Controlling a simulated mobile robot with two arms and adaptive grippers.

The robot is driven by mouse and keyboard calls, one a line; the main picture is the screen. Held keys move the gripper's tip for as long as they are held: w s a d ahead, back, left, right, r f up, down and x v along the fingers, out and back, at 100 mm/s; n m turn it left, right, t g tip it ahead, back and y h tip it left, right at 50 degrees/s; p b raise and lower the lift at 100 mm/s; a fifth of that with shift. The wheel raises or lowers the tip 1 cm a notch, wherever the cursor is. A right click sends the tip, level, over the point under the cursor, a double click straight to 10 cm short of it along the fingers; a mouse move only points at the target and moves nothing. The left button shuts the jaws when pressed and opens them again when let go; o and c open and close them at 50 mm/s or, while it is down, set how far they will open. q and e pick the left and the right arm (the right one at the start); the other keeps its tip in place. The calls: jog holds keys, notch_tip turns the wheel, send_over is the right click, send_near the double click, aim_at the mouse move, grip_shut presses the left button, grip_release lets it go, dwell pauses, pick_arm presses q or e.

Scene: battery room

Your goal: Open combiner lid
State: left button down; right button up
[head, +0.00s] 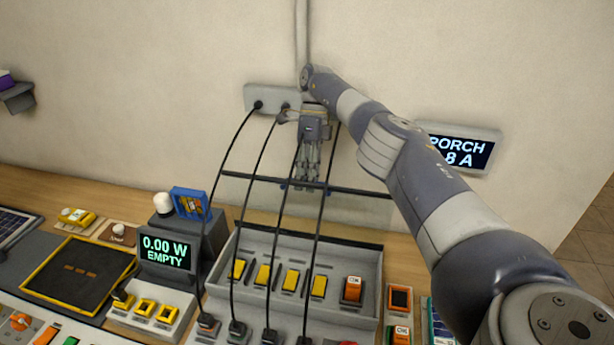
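The fingers look close together. Whether they grip the bar or only touch it, I cannot tell. My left gripper is not in view.
Several black cables run from a grey wall plate (262,99) down over the box. A display reading 0.00 W EMPTY (166,249) and a yellow-rimmed dark tray (78,278) stand to the left. A wall screen reading PORCH (462,151) is partly behind my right arm.

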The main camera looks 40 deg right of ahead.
notch_tip(320, 180, up, 10)
jog(key=shift+f, duration=0.15)
dwell(0.8)
dwell(0.8)
